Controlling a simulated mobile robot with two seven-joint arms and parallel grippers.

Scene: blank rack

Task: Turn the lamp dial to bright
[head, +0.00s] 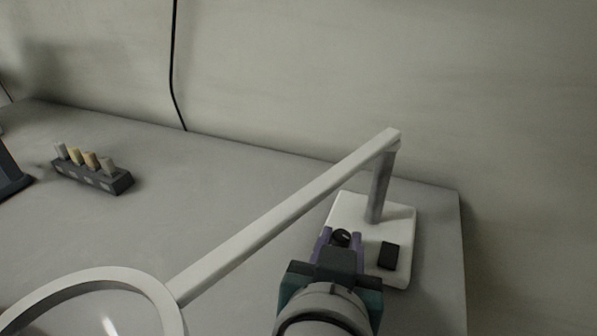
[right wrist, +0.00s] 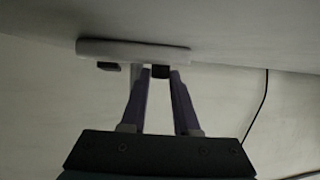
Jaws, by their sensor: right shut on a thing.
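The lamp has a white base (head: 345,213) near the table's right end, a grey post (head: 380,187), a long pale arm (head: 285,213) and a ring-shaped head (head: 150,284) at the lower left. The black round dial (head: 342,237) sits on the base and also shows in the right wrist view (right wrist: 161,71). My right gripper (head: 340,240) has its two purple fingers on either side of the dial, shut on it. The dial's marks are too small to read. My left gripper is in neither view.
A black block (head: 389,256) sits on the lamp base right of the dial. A dark rack (head: 92,176) with several small pegs stands at the left. A dark object (head: 10,176) is at the left edge. The middle of the grey table (head: 215,175) is clear beyond the lamp arm.

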